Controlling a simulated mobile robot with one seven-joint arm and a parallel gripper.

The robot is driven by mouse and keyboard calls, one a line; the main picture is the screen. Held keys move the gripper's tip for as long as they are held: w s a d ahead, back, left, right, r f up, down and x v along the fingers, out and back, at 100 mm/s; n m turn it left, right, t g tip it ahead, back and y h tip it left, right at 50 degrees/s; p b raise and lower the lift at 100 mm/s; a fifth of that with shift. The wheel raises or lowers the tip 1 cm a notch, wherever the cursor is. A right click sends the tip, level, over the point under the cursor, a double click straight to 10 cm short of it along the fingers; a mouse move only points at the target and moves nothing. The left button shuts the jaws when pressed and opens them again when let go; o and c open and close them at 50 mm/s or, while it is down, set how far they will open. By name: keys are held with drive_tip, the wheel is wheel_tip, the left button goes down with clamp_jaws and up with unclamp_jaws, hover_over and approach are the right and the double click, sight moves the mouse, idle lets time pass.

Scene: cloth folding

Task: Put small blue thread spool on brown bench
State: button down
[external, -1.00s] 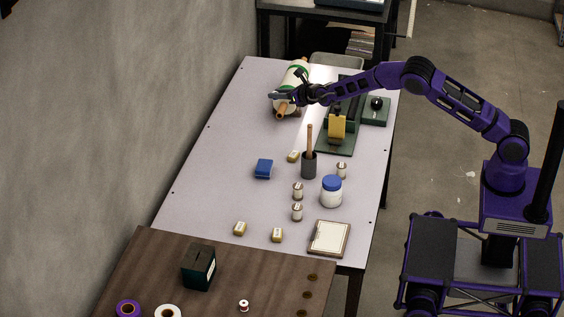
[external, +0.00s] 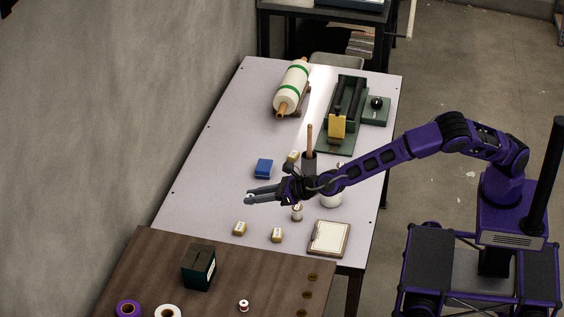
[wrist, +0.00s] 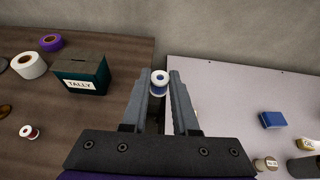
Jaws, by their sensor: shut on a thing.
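My gripper (external: 250,197) is shut on a small white spool with blue thread, seen between the fingertips in the wrist view (wrist: 160,84). In the external view the spool is too small to make out clearly. My gripper appears above the near left part of the white table, a short way from the brown bench (external: 145,262). In the wrist view the bench (wrist: 75,128) fills the left side, with the gap between bench and table under the fingers.
On the bench are a dark green tally box (external: 199,267), a purple roll (external: 128,309), a white roll (external: 168,311) and a small red-thread spool (external: 243,306). Bare wood lies between box and red spool. A clipboard (external: 328,238) lies on the white table (external: 200,205).

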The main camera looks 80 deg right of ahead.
drive_tip(key=s+a+n+y+b, duration=0.1)
drive_tip(key=s+a+y, duration=0.1)
drive_tip(key=s+a, duration=0.7)
hover_over(272, 276)
wheel_tip(272, 276, down, 4)
drive_tip(key=shift+d+f+b, duration=0.1)
drive_tip(key=shift+f+b, duration=1.1)
drive_tip(key=shift+f, duration=4.55)
drive_tip(key=c, duration=0.7)
unclamp_jaws()
drive_tip(key=shift+r, duration=0.1)
drive_tip(key=shift+r, duration=0.1)
drive_tip(key=shift+s+r+p, duration=0.1)
drive_tip(key=shift+r+p, duration=0.1)
drive_tip(key=shift+p, duration=0.2)
drive_tip(key=v, duration=1.1)
drive_tip(key=shift+s+r+p, duration=0.2)
drive_tip(key=shift+s+p, duration=0.1)
drive_tip(key=shift+s, duration=0.05)
